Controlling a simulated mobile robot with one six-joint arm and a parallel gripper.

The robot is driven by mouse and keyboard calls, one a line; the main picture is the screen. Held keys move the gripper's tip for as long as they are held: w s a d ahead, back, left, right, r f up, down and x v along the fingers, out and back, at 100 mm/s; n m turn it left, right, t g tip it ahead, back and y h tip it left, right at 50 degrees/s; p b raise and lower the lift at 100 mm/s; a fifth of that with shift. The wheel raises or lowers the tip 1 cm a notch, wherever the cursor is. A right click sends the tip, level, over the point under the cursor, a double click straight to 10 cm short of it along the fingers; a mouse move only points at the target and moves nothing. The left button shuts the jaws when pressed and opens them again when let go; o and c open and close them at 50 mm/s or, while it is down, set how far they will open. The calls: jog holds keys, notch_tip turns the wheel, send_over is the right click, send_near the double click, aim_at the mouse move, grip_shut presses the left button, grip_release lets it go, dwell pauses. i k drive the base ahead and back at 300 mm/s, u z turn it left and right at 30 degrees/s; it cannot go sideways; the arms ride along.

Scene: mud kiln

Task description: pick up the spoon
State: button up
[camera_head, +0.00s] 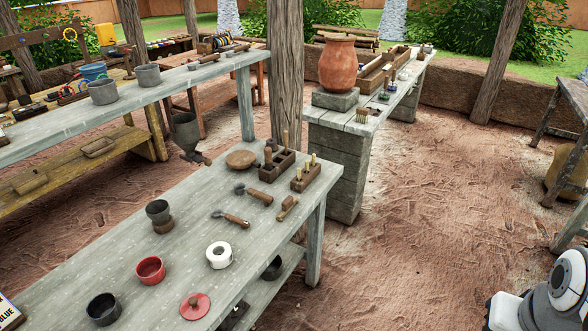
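Two tools with brown wooden handles and small dark heads lie on the near grey wooden table (110,250). The farther tool (260,195) lies beside a dark tool box. Either could be the spoon; at this size I cannot tell which. A white and grey part of my own arm shows at the bottom right corner, off the table and well apart from both tools. My gripper is not in view.
A clay vase (337,64) stands on another bench. Open dirt floor (430,220) lies right.

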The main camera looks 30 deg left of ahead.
aim_at(217, 212)
jog(key=u, duration=0.9)
jog(key=i, duration=1.2)
jog(key=u, duration=0.8)
jog(key=k, duration=0.75)
jog(key=u, duration=0.2)
jog(key=i, duration=0.8)
jog(key=z, duration=0.1)
